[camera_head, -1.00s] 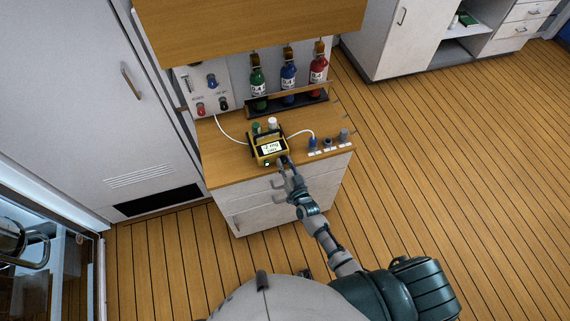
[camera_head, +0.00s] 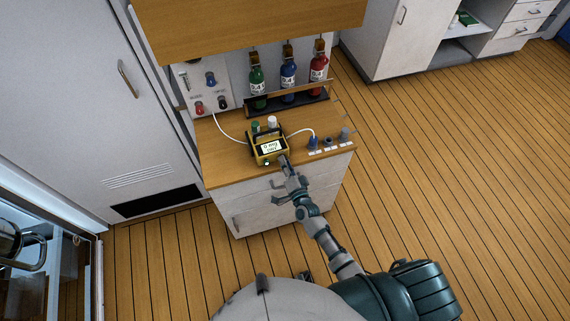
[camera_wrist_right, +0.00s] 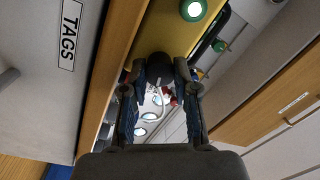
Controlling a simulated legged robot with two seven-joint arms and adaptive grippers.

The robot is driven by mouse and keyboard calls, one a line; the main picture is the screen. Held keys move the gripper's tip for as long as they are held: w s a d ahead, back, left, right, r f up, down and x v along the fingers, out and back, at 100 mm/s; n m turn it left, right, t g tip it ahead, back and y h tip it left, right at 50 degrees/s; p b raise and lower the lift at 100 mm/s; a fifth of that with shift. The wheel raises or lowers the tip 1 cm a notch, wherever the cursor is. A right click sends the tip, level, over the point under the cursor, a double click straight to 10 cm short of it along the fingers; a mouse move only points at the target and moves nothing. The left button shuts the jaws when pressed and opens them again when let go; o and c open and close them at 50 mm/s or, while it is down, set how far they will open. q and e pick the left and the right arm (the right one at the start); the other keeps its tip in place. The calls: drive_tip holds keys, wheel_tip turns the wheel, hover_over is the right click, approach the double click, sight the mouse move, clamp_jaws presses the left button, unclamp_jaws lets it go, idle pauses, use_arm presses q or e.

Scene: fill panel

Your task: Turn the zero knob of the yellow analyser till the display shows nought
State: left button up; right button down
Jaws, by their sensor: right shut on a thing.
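The yellow analyser (camera_head: 257,150) stands near the front edge of the wooden counter, with its lit display (camera_head: 270,147) facing me. The display's small, blurred text seems to read "0 mg" on its top line. My right gripper (camera_head: 284,161) reaches the analyser's front right corner. In the right wrist view, my right gripper's fingers (camera_wrist_right: 160,74) are closed on the dark, round zero knob (camera_wrist_right: 160,67) on the analyser's yellow face (camera_wrist_right: 168,30). The fingers partly hide the knob. My left gripper is in no view.
A green-ringed light (camera_wrist_right: 193,10) is beside the knob. Green, blue and red bottles (camera_head: 288,76) stand on a rack behind the analyser. A white tube (camera_head: 230,135) runs to a wall panel; several small fittings (camera_head: 328,142) line the counter's right side. Drawers (camera_head: 265,195) are below.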

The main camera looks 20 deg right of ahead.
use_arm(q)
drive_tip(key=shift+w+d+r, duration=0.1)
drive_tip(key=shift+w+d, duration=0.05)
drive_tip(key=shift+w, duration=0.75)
use_arm(e)
drive_tip(key=shift+f+m, duration=0.1)
drive_tip(key=shift+m, duration=0.5)
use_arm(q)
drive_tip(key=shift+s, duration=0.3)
use_arm(e)
drive_tip(key=c, duration=0.9)
unclamp_jaws()
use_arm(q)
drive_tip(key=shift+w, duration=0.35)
use_arm(e)
drive_tip(key=shift+o, duration=0.2)
